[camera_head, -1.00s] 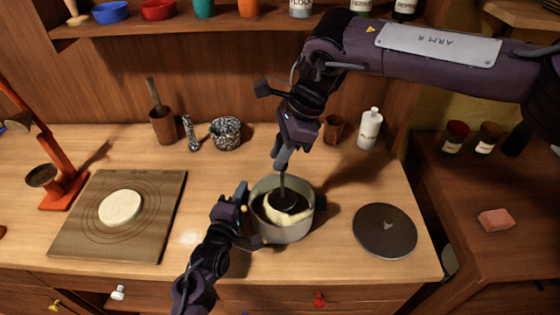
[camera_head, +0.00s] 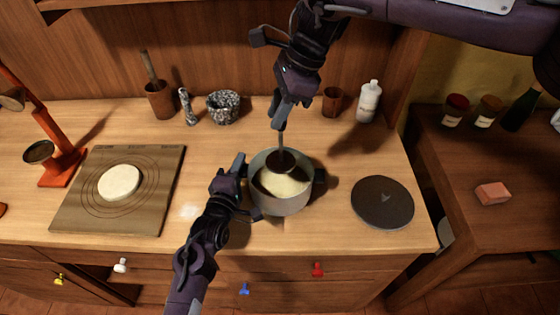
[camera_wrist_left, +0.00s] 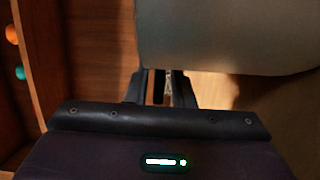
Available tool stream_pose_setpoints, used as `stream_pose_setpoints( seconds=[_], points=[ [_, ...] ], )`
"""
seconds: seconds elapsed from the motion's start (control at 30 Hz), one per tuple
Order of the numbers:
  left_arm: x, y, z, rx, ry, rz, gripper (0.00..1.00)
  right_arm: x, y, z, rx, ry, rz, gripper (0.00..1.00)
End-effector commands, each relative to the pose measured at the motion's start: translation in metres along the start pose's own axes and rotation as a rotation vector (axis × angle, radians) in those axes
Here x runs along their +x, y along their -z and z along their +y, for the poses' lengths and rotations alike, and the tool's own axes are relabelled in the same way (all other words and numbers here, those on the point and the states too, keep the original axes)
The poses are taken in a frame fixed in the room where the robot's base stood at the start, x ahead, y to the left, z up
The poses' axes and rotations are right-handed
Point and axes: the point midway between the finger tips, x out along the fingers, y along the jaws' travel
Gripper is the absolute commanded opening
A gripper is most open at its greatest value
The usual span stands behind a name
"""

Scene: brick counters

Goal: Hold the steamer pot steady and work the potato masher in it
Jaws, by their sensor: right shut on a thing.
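The grey steamer pot (camera_head: 282,203) stands upright on the counter, with pale yellow mash (camera_head: 285,183) inside. My left gripper (camera_head: 241,190) is at the pot's left side, where its handle would be. In the left wrist view, its fingers (camera_wrist_left: 163,88) are close to the pot's wall (camera_wrist_left: 225,45); whether they are closed on the handle is unclear. My right gripper (camera_head: 279,118) is above the pot, shut on the upright potato masher (camera_head: 281,160). The masher's dark round head is at the far part of the pot's opening, above the mash.
A dark round lid (camera_head: 383,203) lies right of the pot. A board (camera_head: 80,217) with flat dough (camera_head: 119,183) lies left. Behind stand a mortar (camera_head: 223,107), brown cup (camera_head: 332,102) and white bottle (camera_head: 369,102). The counter between pot and lid is clear.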

Motion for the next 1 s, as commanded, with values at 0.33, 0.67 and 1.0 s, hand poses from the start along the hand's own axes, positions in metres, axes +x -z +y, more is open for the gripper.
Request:
stream_pose_setpoints(
  seconds=[0.33, 0.67, 1.0],
  points=[
    [0.000, 0.000, 0.001, 0.000, -0.003, 0.000, 0.33, 0.000, 0.000, 0.000, 0.000, 0.000, -0.001, 0.00],
    [-0.046, 0.000, -0.001, 0.000, 0.001, 0.001, 0.33, 0.000, 0.000, 0.000, 0.000, 0.000, 0.000, 0.00],
    [-0.108, 0.001, -0.001, 0.001, 0.001, 0.001, 0.33, 0.000, 0.000, 0.000, 0.000, 0.000, -0.001, 0.00]
  ],
)
